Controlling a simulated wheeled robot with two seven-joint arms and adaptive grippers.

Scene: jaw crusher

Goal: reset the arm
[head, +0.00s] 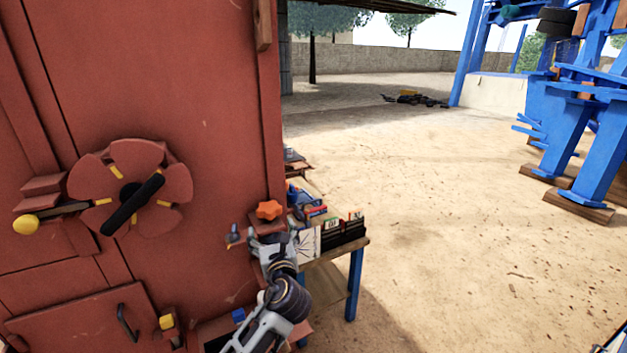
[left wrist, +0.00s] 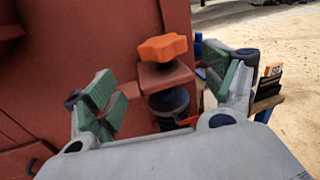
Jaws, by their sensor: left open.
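My left arm (head: 268,318) reaches up from the bottom of the head view, beside the red machine (head: 215,90). My left gripper (head: 264,236) is open at the machine's right edge. In the left wrist view the green-padded fingers of the left gripper (left wrist: 160,88) stand wide apart with nothing held between them. An orange star-shaped knob (head: 269,209) on a red bracket lies just beyond the fingers. The knob also shows in the left wrist view (left wrist: 162,47), between and past the fingertips. My right gripper is not in view.
A small table (head: 357,257) with dark boxes, books and tools stands close right of the left gripper. A red handwheel (head: 112,176) with a black bar is on the machine's face. Blue steel frames (head: 590,150) stand at right. Open sandy ground (head: 450,200) lies between.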

